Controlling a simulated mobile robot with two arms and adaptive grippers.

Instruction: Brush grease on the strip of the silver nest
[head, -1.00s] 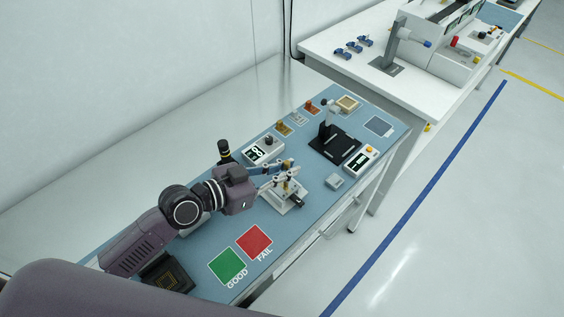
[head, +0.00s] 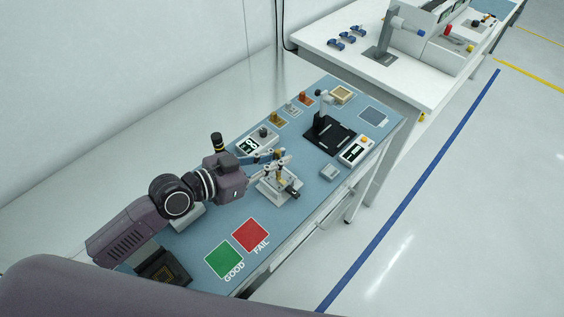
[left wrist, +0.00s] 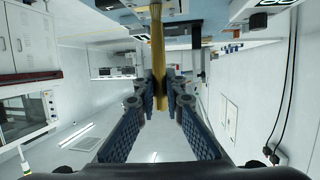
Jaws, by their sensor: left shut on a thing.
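My left gripper (head: 277,160) is shut on a yellow handle, which I take to be the brush (head: 281,173). It is above a white fixture with small posts (head: 270,195). In the left wrist view the handle (left wrist: 157,45) runs between the two blue fingers of the gripper (left wrist: 160,85). The brush's lower end is too small to tell whether it touches the fixture. The silver nest (head: 292,107) sits between a gold nest (head: 277,119) and a copper-red one (head: 305,97) along the bench's back edge. Its strip is too small to make out. My right gripper is not in view.
A display box (head: 257,142) and a dark bottle with a yellow band (head: 217,143) stand near my gripper. A black stand (head: 328,135) and a second meter (head: 356,150) are to the right. Green (head: 224,260) and red (head: 251,236) pads lie in front.

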